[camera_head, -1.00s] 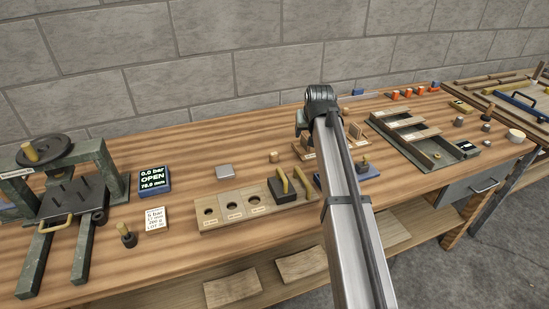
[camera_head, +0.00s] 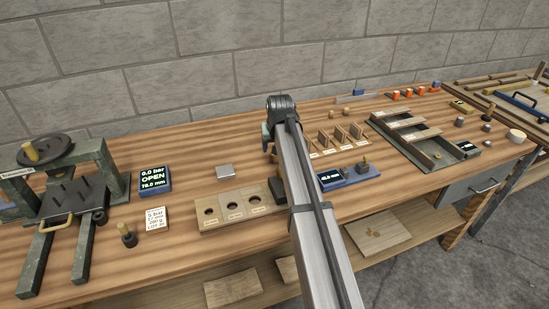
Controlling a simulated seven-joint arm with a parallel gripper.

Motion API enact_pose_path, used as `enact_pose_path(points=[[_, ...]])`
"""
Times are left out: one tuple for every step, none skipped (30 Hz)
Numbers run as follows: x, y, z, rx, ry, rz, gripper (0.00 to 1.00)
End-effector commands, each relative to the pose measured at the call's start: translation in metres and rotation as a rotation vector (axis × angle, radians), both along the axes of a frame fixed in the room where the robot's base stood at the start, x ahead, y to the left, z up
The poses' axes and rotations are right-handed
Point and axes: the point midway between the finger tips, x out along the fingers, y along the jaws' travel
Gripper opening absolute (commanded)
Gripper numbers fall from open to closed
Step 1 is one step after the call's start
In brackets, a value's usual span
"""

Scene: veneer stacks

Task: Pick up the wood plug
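My gripper (camera_head: 268,148) is at the end of my arm, over the back middle of the bench. Its fingers are mostly hidden behind the wrist, so I cannot tell whether they are open or shut. A small tan wooden cylinder, likely the wood plug, stood on the bench at this place in the earlier view. It is now hidden behind my gripper and arm, and I cannot tell whether they touch. A board with several round holes (camera_head: 201,221) lies in front and to the left of my gripper.
To the right are upright wood pieces (camera_head: 340,136), a blue device (camera_head: 349,178) and a long tray (camera_head: 447,158). Bare bench lies between several items.

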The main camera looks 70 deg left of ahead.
Motion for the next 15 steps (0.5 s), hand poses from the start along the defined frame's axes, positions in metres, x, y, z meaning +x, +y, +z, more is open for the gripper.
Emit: enact_pose_path(points=[[0.001, 0.002, -0.005, -0.001, 0.0, 0.0, 0.65], [0.001, 0.003, -0.007, 0.0, 0.0, 0.0, 0.65], [0.001, 0.003, -0.008, 0.0, 0.0, 0.0, 0.65], [0.001, 0.004, -0.009, 0.001, 0.0, 0.0, 0.65], [0.001, 0.004, -0.01, 0.001, 0.0, 0.0, 0.65], [0.001, 0.005, -0.012, 0.001, 0.0, 0.0, 0.65], [0.001, 0.005, -0.013, 0.001, 0.0, 0.0, 0.65], [0.002, 0.006, -0.015, 0.001, 0.0, 0.0, 0.65], [0.002, 0.007, -0.019, 0.001, 0.0, 0.0, 0.65], [0.002, 0.008, -0.022, 0.0, 0.0, 0.0, 0.65], [0.002, 0.009, -0.025, 0.0, 0.0, 0.0, 0.65], [0.003, 0.01, -0.031, -0.001, 0.0, 0.0, 0.65], [0.003, 0.012, -0.035, -0.001, 0.0, 0.0, 0.65], [0.003, 0.013, -0.039, -0.001, 0.0, 0.0, 0.65], [0.004, 0.015, -0.043, 0.0, 0.0, 0.0, 0.65]])
